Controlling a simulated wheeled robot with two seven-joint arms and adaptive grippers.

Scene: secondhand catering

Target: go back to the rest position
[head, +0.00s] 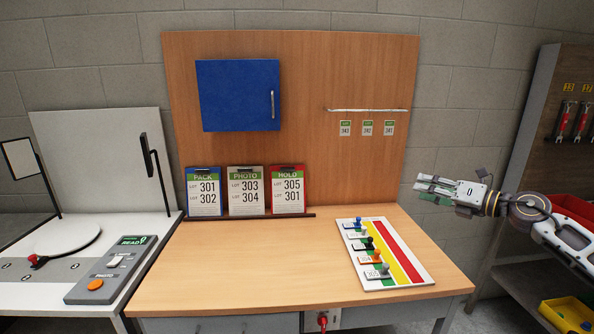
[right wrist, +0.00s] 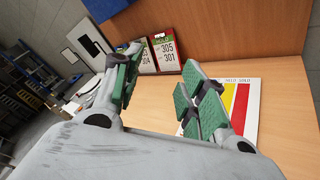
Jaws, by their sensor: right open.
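My right gripper (head: 432,188) is at the right of the head view, held in the air beyond the right edge of the wooden workbench (head: 220,264). Its arm comes in from the right. In the right wrist view its green-padded fingers (right wrist: 160,85) stand apart with nothing between them. My left gripper is not in either view.
A striped board (head: 404,262) with several coloured pegs lies on the bench. PACK, PHOTO and HOLD signs (head: 246,191) stand at its back. A blue cabinet (head: 238,95) is shut above. A photo station (head: 110,270) stands left; a tool rack (head: 560,110) stands right.

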